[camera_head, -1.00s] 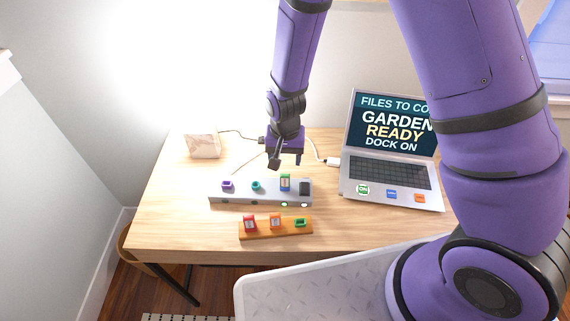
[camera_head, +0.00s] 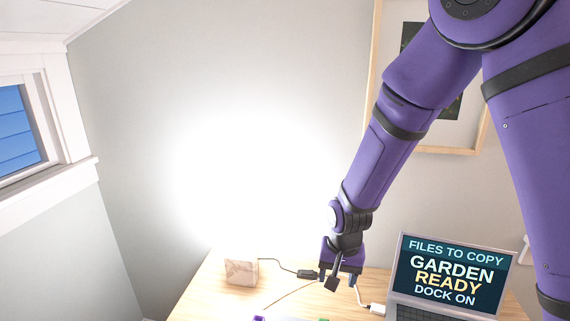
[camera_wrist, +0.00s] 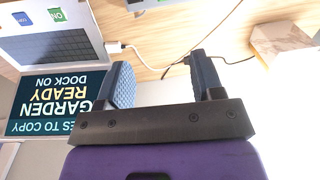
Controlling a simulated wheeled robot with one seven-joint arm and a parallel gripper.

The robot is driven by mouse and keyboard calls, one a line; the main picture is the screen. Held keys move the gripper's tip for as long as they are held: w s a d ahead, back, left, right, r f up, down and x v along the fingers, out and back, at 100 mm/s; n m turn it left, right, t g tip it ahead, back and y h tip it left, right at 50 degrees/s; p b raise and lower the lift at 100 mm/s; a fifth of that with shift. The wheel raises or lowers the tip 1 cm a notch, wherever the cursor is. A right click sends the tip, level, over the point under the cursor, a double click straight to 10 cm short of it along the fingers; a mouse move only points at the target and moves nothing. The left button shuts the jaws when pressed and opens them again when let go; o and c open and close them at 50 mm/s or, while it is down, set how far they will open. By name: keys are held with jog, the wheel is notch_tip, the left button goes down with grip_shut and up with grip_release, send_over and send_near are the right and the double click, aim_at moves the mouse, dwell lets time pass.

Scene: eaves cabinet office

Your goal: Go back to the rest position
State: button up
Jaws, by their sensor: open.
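My gripper (camera_head: 338,282) is open and empty in the head view, raised over the back of the desk near the wall. In the wrist view my gripper (camera_wrist: 160,82) shows its two fingers apart with only the desk and a cable beyond them. The laptop (camera_head: 449,274) stands to the right of my gripper; its screen reads "GARDEN READY DOCK ON". The laptop also shows upside down at the left of the wrist view (camera_wrist: 60,105). The grey dock is almost wholly below the head view; a purple piece (camera_head: 258,318) shows at its bottom edge.
Black and white cables (camera_head: 281,268) run across the desk (camera_head: 207,297) near my gripper. A framed picture (camera_head: 455,139) hangs on the wall behind my arm. A window (camera_head: 24,130) is at the left.

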jog(key=s+d+r+t, duration=0.1)
jog(key=s+d+r, duration=0.15)
jog(key=r, duration=0.45)
jog(key=s+d+r+n, duration=0.1)
jog(key=s+d+r, duration=0.1)
jog(key=d+r, duration=0.3)
jog(key=s+d+r+t, duration=0.1)
jog(key=s+d+r, duration=0.1)
jog(key=r, duration=0.6)
jog(key=s+d+r+t, duration=0.1)
jog(key=s+d+r, duration=0.3)
jog(key=s, duration=0.3)
jog(key=s+d+r+n+t, duration=0.1)
jog(key=s+d+r, duration=0.3)
jog(key=s+r, duration=0.2)
jog(key=shift+s+t, duration=0.3)
jog(key=shift+s, duration=0.65)
jog(key=shift+r, duration=0.1)
